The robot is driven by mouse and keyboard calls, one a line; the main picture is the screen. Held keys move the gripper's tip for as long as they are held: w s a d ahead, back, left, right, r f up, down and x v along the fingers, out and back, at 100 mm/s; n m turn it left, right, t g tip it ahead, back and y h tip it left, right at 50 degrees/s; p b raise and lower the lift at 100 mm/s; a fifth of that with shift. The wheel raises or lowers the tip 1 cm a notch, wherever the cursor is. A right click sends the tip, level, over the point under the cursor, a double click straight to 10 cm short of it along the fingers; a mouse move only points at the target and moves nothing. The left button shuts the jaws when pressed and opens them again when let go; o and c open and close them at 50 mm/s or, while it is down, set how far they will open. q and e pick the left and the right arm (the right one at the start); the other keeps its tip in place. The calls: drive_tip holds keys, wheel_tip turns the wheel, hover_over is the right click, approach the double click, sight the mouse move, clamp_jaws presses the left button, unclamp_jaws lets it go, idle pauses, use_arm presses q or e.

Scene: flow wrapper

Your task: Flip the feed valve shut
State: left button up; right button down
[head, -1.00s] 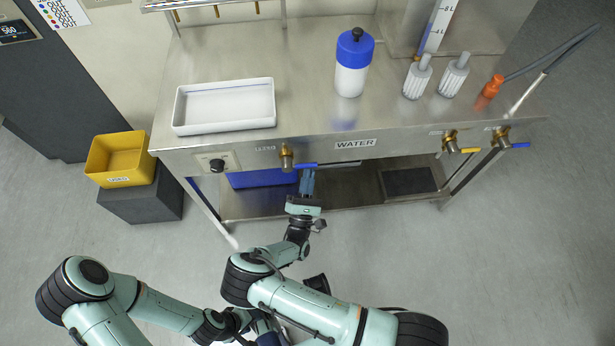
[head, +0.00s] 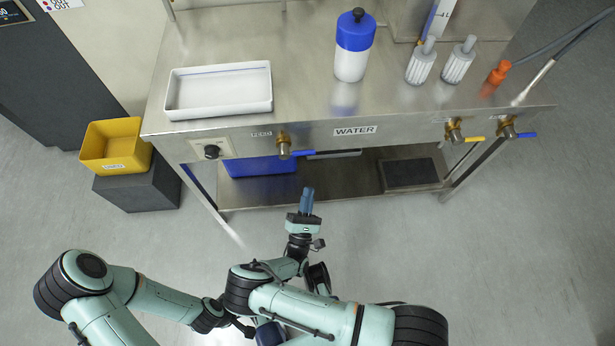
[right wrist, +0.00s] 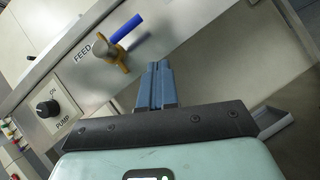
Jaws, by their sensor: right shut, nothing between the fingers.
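The feed valve (head: 284,146) is a brass body with a blue lever handle (head: 303,153), on the bench's front panel beside the FEED label. The handle points right along the panel. In the right wrist view the valve (right wrist: 112,54) and blue handle (right wrist: 126,27) sit up and left of my fingers. My right gripper (head: 307,190) is shut and empty, apart from the handle on the near side of the bench. Its closed fingers (right wrist: 158,66) also show in the right wrist view. My left gripper (head: 268,333) is low in the head view, mostly hidden by my right arm.
A black pump knob (head: 211,151) is left of the valve. Valves with yellow (head: 474,139) and blue (head: 526,135) handles are at the right. A white tray (head: 218,112) and a bottle (head: 353,62) stand on the bench. A yellow bin (head: 113,166) stands left.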

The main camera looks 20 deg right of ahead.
drive_tip(key=shift+s+a+f, duration=0.2)
drive_tip(key=shift+s+f, duration=0.3)
drive_tip(key=shift+s, duration=0.2)
drive_tip(key=shift+s+a+f, duration=0.2)
drive_tip(key=shift+s+f, duration=0.3)
drive_tip(key=shift+s, duration=0.2)
